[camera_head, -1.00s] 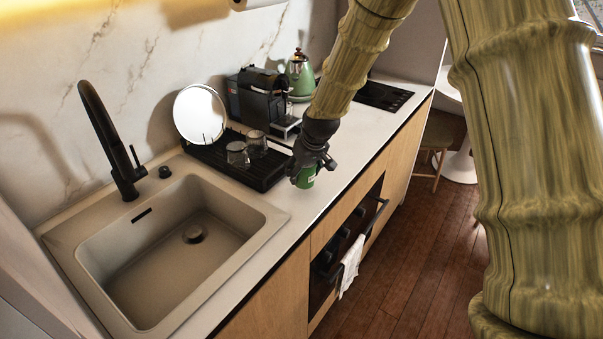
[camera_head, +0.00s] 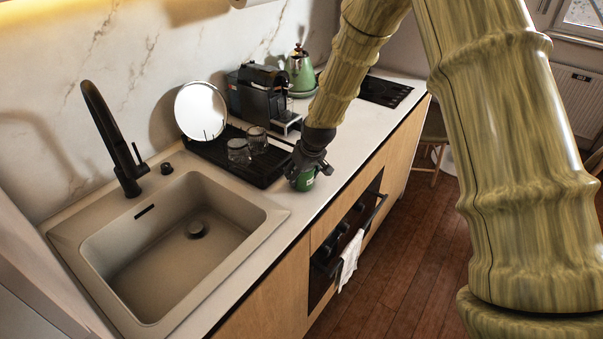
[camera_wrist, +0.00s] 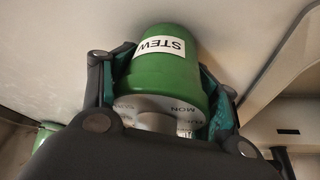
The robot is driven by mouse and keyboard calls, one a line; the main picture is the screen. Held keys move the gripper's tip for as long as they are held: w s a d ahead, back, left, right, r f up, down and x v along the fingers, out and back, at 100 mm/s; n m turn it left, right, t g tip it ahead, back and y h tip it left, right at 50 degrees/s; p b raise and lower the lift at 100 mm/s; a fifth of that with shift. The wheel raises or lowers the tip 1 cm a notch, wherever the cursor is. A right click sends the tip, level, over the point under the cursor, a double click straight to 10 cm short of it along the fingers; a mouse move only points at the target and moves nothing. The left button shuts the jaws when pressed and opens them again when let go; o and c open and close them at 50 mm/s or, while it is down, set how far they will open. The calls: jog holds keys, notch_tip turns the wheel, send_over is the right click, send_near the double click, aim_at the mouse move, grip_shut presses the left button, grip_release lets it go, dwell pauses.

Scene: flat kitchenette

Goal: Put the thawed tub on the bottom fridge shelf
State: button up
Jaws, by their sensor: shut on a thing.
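A green tub (camera_wrist: 170,75) with a white label reading "STEW" fills the middle of the wrist view. Its near end is pale and printed with letters, among them "MON". My gripper (camera_wrist: 163,85) is shut on the tub, with one finger on each side of it. In the head view my gripper (camera_head: 301,176) holds the green tub (camera_head: 305,181) at the front edge of the counter, right of the drying rack. I cannot tell whether the tub touches the counter. No fridge shelf can be made out in the head view.
The sink (camera_head: 190,235) with a black faucet (camera_head: 110,140) is at left. A black drying rack (camera_head: 262,170) holds glasses and a round white plate (camera_head: 201,111). A coffee machine (camera_head: 262,95) and green kettle (camera_head: 300,72) stand behind. A towel (camera_head: 350,258) hangs on the oven handle.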

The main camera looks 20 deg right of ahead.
jog(key=o, duration=1.4)
jog(key=shift+f, duration=0.1)
jog(key=shift+c, duration=0.2)
jog(key=shift+r, duration=0.25)
